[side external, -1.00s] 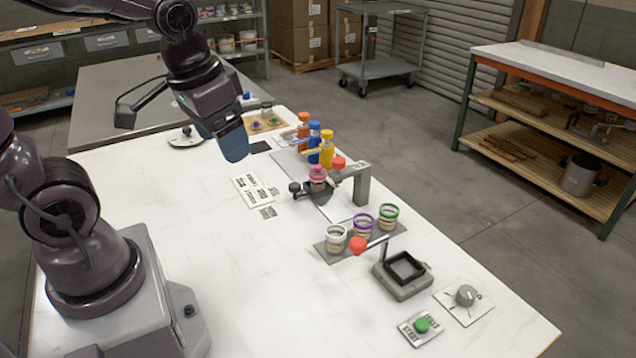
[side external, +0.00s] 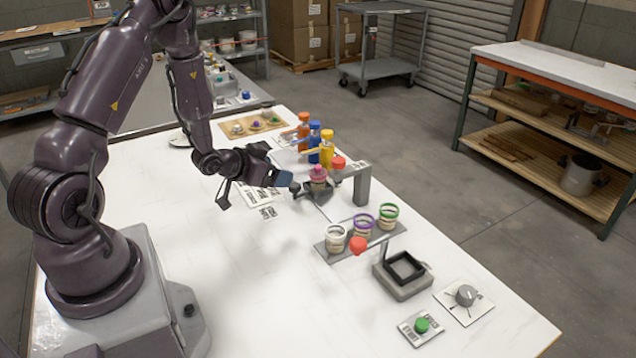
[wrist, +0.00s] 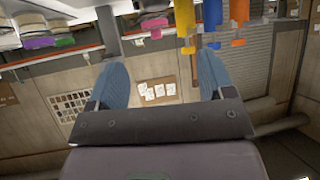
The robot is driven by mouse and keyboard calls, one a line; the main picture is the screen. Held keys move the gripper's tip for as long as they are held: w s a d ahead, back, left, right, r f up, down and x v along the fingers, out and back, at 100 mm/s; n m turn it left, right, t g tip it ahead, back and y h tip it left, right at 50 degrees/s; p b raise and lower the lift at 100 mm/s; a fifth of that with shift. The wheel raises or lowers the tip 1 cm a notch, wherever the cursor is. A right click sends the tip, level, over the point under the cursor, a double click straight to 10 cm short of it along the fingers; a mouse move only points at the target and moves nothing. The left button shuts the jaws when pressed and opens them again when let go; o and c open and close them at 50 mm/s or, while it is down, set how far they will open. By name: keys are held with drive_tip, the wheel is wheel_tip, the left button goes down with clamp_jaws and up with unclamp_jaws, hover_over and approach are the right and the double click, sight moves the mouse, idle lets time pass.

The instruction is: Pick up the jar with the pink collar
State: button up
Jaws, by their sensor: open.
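The jar with the pink collar (side external: 318,182) stands upright at the dark holder beside the grey bracket, in the middle of the table. My gripper (side external: 284,179) is low and roughly level, just left of this jar in the side view, its blue fingers pointing toward it. Nothing shows held. In the wrist view, which looks upside down, the two blue fingers (wrist: 160,82) are spread apart with an empty gap between them. A pink patch (wrist: 155,23) shows near the top there, beyond the fingers. The side view does not show clearly whether the fingers touch the jar.
The grey bracket (side external: 362,187) with a red knob stands right of the jar. Orange, blue and yellow bottles (side external: 327,150) stand behind it. Jars with white, purple and green collars (side external: 363,226) stand in front on a grey plate. The table's front left is clear.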

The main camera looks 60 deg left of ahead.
drive_tip(key=r, duration=0.1)
drive_tip(key=t, duration=0.1)
approach(318, 166)
drive_tip(key=x, duration=0.5)
drive_tip(key=shift+s+a+f, duration=0.2)
drive_tip(key=shift+f, duration=0.05)
drive_tip(key=shift+d+x, duration=0.15)
drive_tip(key=shift+x, duration=1.15)
drive_tip(key=shift+d+x, duration=0.1)
drive_tip(key=shift+x, duration=1.25)
drive_tip(key=shift+r, duration=0.2)
drive_tip(key=c, duration=0.9)
drive_tip(key=shift+c, duration=0.2)
